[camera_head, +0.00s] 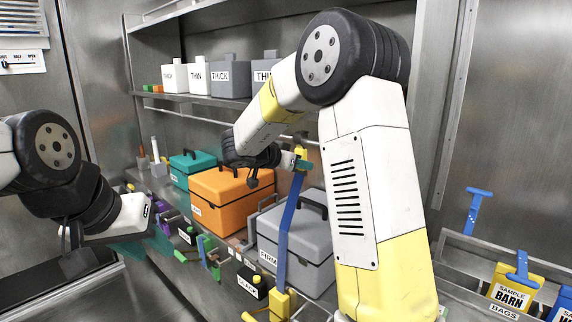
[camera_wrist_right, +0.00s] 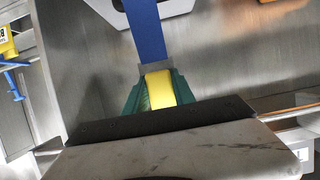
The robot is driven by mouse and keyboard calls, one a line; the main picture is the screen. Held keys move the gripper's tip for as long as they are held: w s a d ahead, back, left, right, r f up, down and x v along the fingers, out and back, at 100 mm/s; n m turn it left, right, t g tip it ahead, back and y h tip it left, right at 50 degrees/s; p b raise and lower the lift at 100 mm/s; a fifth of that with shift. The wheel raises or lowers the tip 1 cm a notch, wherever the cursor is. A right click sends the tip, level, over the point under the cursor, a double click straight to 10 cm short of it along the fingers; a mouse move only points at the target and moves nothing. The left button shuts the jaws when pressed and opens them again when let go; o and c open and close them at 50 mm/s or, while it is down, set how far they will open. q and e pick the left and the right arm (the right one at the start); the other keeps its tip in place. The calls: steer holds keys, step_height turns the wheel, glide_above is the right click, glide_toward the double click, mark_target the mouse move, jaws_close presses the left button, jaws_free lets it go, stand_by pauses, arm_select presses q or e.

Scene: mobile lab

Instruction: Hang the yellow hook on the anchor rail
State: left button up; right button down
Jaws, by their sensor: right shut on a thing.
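The yellow hook shows as a yellow piece (camera_head: 301,155) at the top of a long blue strap (camera_head: 287,225), with a yellow block (camera_head: 283,304) at the strap's lower end. My right gripper (camera_head: 302,163) is shut on the yellow upper piece, in front of the shelf. In the right wrist view, its green fingers (camera_wrist_right: 160,93) are on both sides of the yellow piece, and the strap (camera_wrist_right: 146,35) runs away from it. A thin metal rail (camera_head: 205,119) runs below the upper shelf, behind my right gripper; I cannot tell whether it is the anchor rail. My left gripper (camera_head: 130,248) is low at the left; its fingers are unclear.
An orange case (camera_head: 232,199), a teal case (camera_head: 190,165) and a grey case (camera_head: 300,240) stand below the upper shelf, close to my right gripper. Labelled containers (camera_head: 230,78) stand on the upper shelf. A yellow sample bag (camera_head: 513,287) hangs at the lower right.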

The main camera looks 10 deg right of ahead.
steer(key=shift+f, duration=0.3)
steer(key=c, duration=1)
jaws_free()
steer(key=shift+o, duration=0.2)
steer(key=shift+a, duration=0.1)
